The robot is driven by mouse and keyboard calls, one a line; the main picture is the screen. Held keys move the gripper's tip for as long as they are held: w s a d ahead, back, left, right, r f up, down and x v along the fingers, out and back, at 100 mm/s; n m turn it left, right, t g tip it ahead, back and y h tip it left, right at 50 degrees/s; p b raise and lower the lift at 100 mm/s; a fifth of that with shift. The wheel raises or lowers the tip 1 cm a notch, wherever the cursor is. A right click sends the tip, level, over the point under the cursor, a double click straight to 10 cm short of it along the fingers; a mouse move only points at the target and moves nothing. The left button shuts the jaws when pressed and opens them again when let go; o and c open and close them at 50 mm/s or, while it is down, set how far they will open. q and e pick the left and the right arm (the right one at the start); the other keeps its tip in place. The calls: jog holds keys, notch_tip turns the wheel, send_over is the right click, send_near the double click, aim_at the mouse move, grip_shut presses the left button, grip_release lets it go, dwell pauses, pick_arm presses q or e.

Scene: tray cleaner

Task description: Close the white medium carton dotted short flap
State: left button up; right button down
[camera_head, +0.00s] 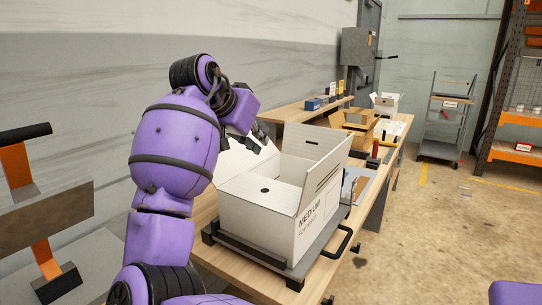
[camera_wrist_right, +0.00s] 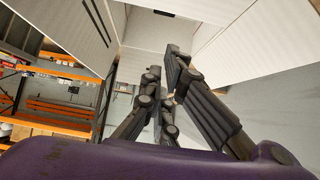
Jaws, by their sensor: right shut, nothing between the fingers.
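The white medium carton (camera_head: 270,219), marked MEDIUM, stands upright on a dark tray (camera_head: 245,252) on the wooden workbench. Its right long flap (camera_head: 325,182) and far flap (camera_head: 311,143) stand raised. The left flap (camera_head: 232,158) leans outward behind my right gripper. A white panel with a dark dot (camera_head: 264,190) shows inside the near end; it looks folded inward. My right gripper (camera_head: 259,139) is shut and empty above the carton's far left side, close to the left flap. Its fingers also show in the right wrist view (camera_wrist_right: 166,85), with white panels above. My left gripper is out of view.
A black handle (camera_head: 340,243) sticks out from the tray. Brown open cartons (camera_head: 355,132) and a red-topped item (camera_head: 376,148) stand farther along the bench. The wall is close on the left. Open floor (camera_head: 440,230) lies to the right, with a shelf rack (camera_head: 515,120) beyond.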

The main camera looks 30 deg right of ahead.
aim_at(265, 191)
jog(key=x, duration=1)
jog(key=shift+w+r, duration=0.1)
jog(key=shift+r, duration=0.05)
notch_tip(265, 191, down, 2)
jog(key=shift+f, duration=0.95)
jog(key=shift+p, duration=0.35)
